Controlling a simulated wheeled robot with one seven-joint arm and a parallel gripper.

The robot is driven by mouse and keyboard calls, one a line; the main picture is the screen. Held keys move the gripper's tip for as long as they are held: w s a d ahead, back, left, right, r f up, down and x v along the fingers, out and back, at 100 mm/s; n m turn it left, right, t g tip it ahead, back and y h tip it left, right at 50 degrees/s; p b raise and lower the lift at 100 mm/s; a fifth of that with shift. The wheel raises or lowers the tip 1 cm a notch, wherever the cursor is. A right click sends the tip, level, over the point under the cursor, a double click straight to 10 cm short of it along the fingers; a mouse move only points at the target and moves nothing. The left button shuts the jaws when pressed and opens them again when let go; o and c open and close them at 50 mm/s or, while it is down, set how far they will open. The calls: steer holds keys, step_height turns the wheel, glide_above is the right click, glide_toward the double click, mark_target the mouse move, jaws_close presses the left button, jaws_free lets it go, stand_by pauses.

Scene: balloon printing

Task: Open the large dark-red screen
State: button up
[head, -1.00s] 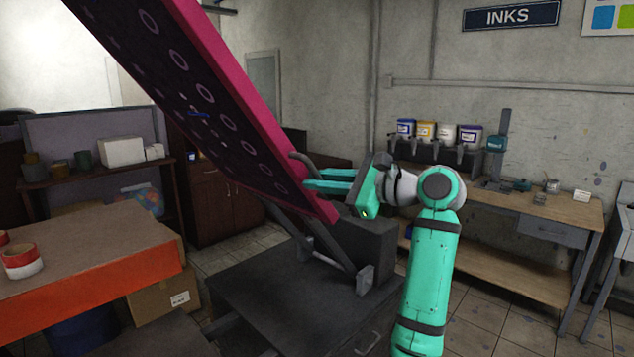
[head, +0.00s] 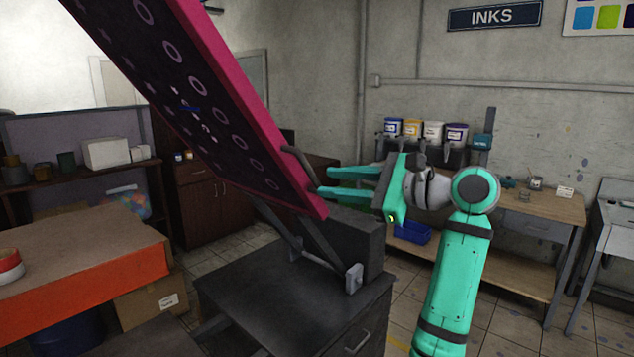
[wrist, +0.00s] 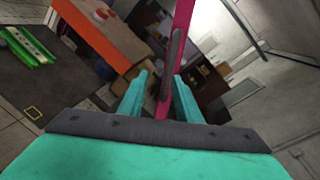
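The large dark-red screen (head: 262,118) is raised and steeply tilted over a dark press base (head: 250,295), its upper part cut off by the picture's top. Its dark underside carries rows of pale rings. A grey bar handle (head: 300,163) sits on its lower right edge. My gripper (head: 328,182) is just right of the handle, fingers apart and empty, pointing at the screen's edge. In the wrist view, the screen's edge (wrist: 184,22) and the handle (wrist: 172,62) appear ahead, lined up between the two open fingers (wrist: 160,98). The fingers look clear of the handle.
A hinged support arm (head: 320,250) joins the screen to the base. An orange-edged table (head: 90,290) stands at left, with a cardboard box (head: 150,302) beside it. Floor between is open.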

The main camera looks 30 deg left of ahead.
steer(key=d, duration=0.3)
steer(key=shift+d+r, duration=0.1)
steer(key=shift+r, duration=0.05)
stand_by(0.4)
